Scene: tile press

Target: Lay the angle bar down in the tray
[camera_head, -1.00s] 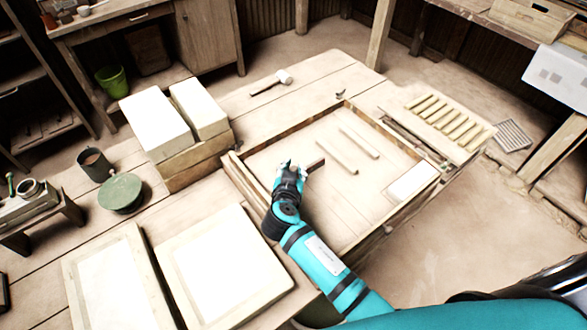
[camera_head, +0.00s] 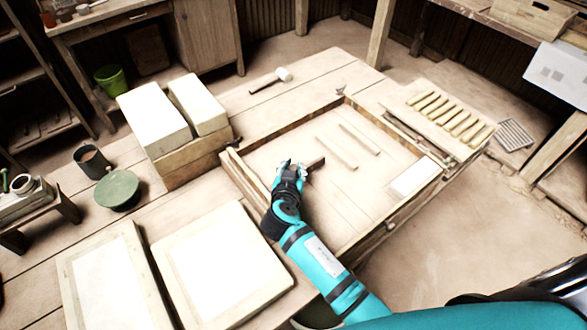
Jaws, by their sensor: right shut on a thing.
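The tray (camera_head: 232,172) is a wide, shallow wooden frame on the bench, with a pale floor. My right gripper (camera_head: 294,167) is over the tray's left part and is shut on a short dark brown piece, which appears to be the angle bar (camera_head: 316,163). The bar sticks out to the right of the fingers; its other end is hidden by the gripper. I cannot tell whether it touches the tray floor. My left gripper is not in view.
Two thin strips (camera_head: 336,153) and a white plate (camera_head: 413,177) lie inside the tray. Pale blocks (camera_head: 153,115) stand to its left and framed panels (camera_head: 222,262) lie in front. A mallet (camera_head: 270,80) lies behind. The middle of the tray floor is clear.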

